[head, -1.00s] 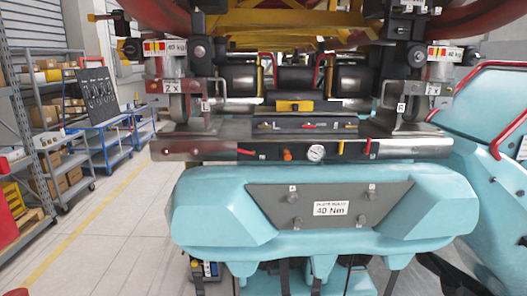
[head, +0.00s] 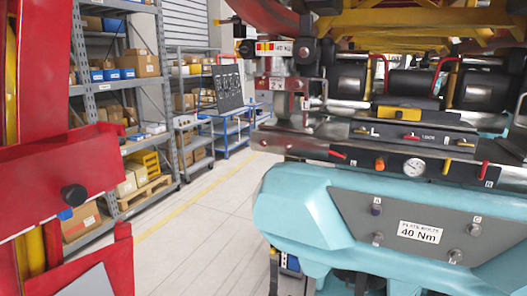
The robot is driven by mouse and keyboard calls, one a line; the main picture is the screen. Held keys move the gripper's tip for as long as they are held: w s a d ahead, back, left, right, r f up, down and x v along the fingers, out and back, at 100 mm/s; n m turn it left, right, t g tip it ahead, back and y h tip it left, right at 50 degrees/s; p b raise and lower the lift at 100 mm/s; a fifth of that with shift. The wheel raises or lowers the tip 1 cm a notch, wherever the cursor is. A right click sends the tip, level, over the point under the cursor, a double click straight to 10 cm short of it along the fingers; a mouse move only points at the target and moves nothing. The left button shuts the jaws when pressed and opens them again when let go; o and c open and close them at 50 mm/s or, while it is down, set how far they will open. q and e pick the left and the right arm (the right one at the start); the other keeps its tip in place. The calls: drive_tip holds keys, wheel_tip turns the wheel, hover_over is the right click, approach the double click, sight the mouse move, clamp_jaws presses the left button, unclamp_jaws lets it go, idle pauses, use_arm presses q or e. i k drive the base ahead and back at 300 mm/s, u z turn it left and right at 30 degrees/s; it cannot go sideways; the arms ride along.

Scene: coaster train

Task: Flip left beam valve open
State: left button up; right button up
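The metal beam (head: 290,138) crosses the front of the train above the teal nose. On the left part of its front face is a small red lever (head: 338,154), lying nearly flat; the small label beside it is too small to read. Farther right on the same face are an orange knob (head: 380,163), a round gauge (head: 414,167), a yellow lever (head: 447,166) and a second red lever (head: 484,170), the last two standing more upright. Neither of my grippers is in view.
A red frame (head: 85,175) with a black knob fills the left side, close to the camera. Grey shelves (head: 165,95) and a blue cart (head: 235,140) stand behind. The teal nose (head: 300,205) juts out below the beam. Floor (head: 205,235) between frame and train is clear.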

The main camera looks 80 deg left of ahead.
sight(344, 157)
drive_tip(key=u, duration=2)
